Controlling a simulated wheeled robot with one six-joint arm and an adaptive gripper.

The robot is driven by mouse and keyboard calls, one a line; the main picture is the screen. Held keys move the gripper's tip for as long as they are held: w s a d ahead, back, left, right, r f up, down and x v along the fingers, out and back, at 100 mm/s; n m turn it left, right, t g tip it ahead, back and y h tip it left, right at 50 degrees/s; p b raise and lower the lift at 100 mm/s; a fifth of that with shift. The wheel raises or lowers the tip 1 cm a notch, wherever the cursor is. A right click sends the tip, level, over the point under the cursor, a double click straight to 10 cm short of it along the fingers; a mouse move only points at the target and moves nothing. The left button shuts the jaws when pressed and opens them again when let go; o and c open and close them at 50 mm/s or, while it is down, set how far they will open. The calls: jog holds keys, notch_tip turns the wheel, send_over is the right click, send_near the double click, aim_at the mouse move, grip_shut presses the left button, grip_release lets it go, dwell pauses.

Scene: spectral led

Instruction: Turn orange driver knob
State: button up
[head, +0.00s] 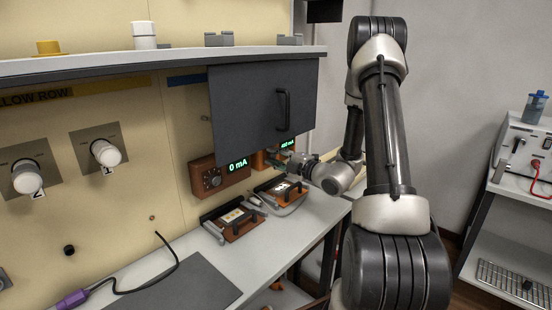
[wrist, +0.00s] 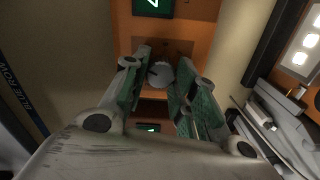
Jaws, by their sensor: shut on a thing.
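The orange driver (head: 259,160) is fixed to the back panel under the dark cabinet door, with a lit green display that appears to read 400 mA (head: 288,144). It also shows in the wrist view as an orange housing (wrist: 199,31). Its pale round knob (wrist: 161,74) sits between my fingertips. My gripper (head: 281,160) reaches in from the right, and in the wrist view its green-padded fingers (wrist: 160,80) are shut on the knob. In the head view the gripper hides the knob.
A brown driver (head: 207,178) reading 0 mA is to the left. Two brown fixtures with pale plates, the left (head: 235,220) and right (head: 283,187), lie on the bench (head: 158,262) below. The dark cabinet door (head: 262,110) hangs above my gripper. A dark mat (head: 185,285) lies front left.

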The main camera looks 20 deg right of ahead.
jog(key=o, duration=1)
jog(key=shift+d, duration=0.1)
jog(key=v, duration=1.2)
